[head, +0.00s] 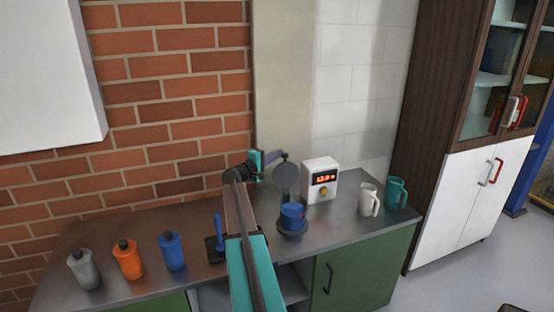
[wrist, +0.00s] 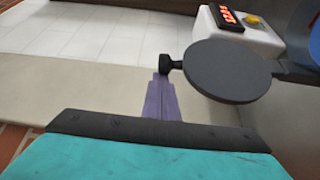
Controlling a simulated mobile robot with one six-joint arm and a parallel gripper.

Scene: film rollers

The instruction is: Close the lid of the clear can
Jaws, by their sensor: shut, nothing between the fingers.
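The lid (head: 285,176) is a dark grey disc standing open, raised above the can in the head view. In the wrist view the lid (wrist: 225,72) fills the upper right, with a small black knob (wrist: 168,62) at its left edge. Below it stands the can (head: 292,230), with a dark round base and something blue (head: 292,212) in it; its clear wall is hard to make out. My gripper (head: 283,156) is shut and empty, its purple fingers (wrist: 160,82) close to the knob. I cannot tell whether they touch.
A white box with a red display (head: 320,179) stands right of the can. White (head: 368,200) and teal (head: 396,192) mugs are farther right. Grey (head: 83,269), orange (head: 127,260) and blue (head: 172,251) bottles stand left on the grey counter (head: 215,292). A brick wall is behind.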

